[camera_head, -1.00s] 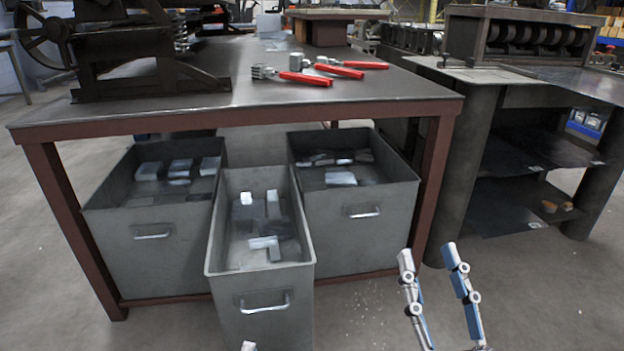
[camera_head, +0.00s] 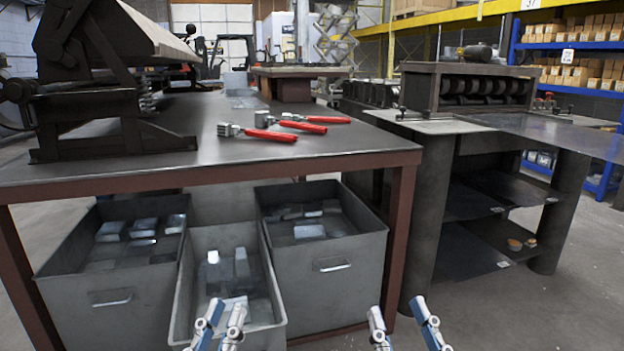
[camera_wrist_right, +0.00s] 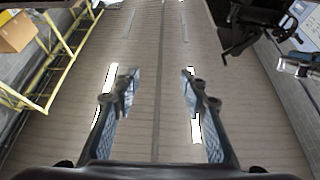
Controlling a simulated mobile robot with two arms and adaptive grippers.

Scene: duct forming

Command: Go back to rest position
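My left gripper (camera_head: 225,318) is at the bottom of the head view, in front of the middle grey bin. My right gripper (camera_head: 397,318) is at the bottom, in front of the right bin and the table leg. Its fingers are spread apart and empty. In the right wrist view the right gripper (camera_wrist_right: 157,82) is also open, with only the distant ceiling between its fingers. The lower parts of both grippers are cut off in the head view.
A dark table (camera_head: 330,157) stands ahead, with several red-handled tools (camera_head: 270,134) on it. Below are grey bins (camera_head: 335,262) with metal pieces; the middle bin (camera_head: 186,320) juts forward. A dark machine (camera_head: 105,80) is at left. A workbench (camera_head: 432,225) stands right. Floor is free at bottom right.

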